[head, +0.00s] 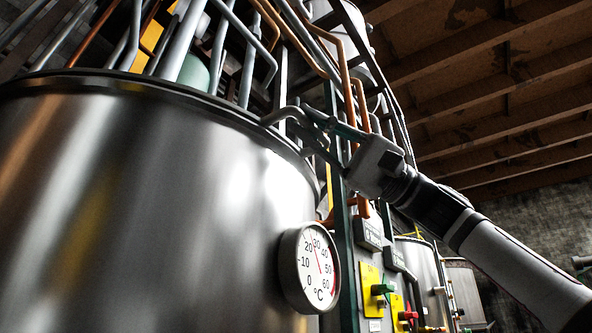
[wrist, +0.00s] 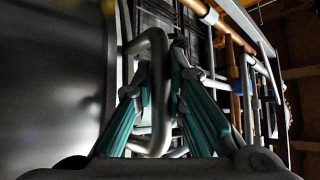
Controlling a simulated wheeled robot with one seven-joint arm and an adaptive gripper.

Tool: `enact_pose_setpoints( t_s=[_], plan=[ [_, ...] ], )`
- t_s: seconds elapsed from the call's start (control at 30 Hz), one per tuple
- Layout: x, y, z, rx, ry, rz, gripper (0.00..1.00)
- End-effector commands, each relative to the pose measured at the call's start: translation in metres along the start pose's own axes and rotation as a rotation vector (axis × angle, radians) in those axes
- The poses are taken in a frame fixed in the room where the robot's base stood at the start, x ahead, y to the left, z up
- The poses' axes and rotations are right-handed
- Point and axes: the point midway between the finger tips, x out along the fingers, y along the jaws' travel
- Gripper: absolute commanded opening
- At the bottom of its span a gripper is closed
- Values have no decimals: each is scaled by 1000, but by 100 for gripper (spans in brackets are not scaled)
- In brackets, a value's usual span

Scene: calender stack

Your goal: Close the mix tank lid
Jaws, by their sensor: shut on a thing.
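The large steel tank (head: 150,190) fills the left of the head view, with a dark rim (head: 165,88) along its top. A bent grey bar handle (head: 282,115) stands out at the rim's right end. My gripper (head: 312,122) reaches it from the right. In the wrist view, the handle (wrist: 161,95) passes between the two teal-padded fingers of my gripper (wrist: 161,80), which are closed on it. A broad dark metal surface (wrist: 55,75) lies left of the handle. I cannot tell whether it is lid or tank wall. The lid's top and its opening are hidden from below.
A round temperature dial (head: 309,267) sticks out of the tank's front. Grey and copper pipes (head: 345,60) and a dark green post (head: 343,240) stand close behind my gripper. A panel with a yellow plate (head: 371,290) and smaller tanks (head: 420,270) stand beyond.

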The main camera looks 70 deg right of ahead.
Motion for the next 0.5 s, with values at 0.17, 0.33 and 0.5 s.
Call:
enact_pose_setpoints(
  t_s=[0.17, 0.33, 0.5],
  plan=[
    [-7, 6, 1, -2, -11, 9, 0],
    [-7, 8, 1, -2, -11, 12, 0],
    [-7, 9, 1, -2, -11, 15, 24]
  ],
)
